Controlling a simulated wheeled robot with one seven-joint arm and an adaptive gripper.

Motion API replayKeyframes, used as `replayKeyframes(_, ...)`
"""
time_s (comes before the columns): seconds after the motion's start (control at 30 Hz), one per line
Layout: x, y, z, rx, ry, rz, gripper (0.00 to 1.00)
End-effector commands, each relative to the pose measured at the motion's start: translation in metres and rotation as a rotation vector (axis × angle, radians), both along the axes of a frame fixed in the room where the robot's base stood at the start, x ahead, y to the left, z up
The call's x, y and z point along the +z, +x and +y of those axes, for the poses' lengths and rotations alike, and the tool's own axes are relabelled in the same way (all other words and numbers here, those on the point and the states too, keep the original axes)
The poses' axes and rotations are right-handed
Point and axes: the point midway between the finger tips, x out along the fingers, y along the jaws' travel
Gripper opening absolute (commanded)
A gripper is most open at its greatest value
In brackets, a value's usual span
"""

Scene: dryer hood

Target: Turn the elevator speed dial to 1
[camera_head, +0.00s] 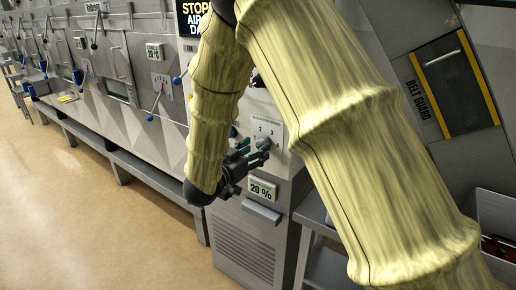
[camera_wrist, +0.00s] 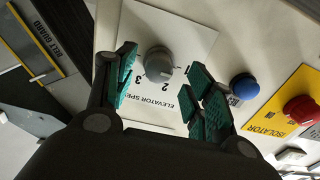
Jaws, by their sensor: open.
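The elevator speed dial (camera_wrist: 158,64) is a grey round knob on a white label plate (camera_wrist: 168,24), with numbers and "ELEVATOR SPE…" upside down in the wrist view. My gripper (camera_wrist: 161,62) is open, with one teal-padded finger on each side of the dial. In that view I see gaps between the pads and the knob, and cannot tell the depth. In the head view my gripper (camera_head: 252,156) is in front of the dial plate (camera_head: 268,124) and hides part of it. I cannot make out which number the dial points to.
A blue button (camera_wrist: 244,87) and a red isolator knob (camera_wrist: 300,109) on a yellow plate stand right of the dial in the wrist view. A "20 %" display (camera_head: 262,189) is below it in the head view. A belt guard panel (camera_head: 449,85) is at right.

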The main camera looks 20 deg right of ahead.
Motion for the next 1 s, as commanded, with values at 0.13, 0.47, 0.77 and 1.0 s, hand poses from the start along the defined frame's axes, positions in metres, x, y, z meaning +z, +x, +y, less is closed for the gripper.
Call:
replayKeyframes(0.13,0.001,-0.017,0.023,0.002,-0.001,0.0,0.53)
replayKeyframes(0.47,0.0,-0.049,0.064,0.002,0.0,0.0,0.53)
replayKeyframes(0.77,0.0,-0.058,0.074,0.0,0.0,0.0,0.53)
replayKeyframes(1.0,0.0,-0.058,0.074,0.001,0.0,0.001,0.53)
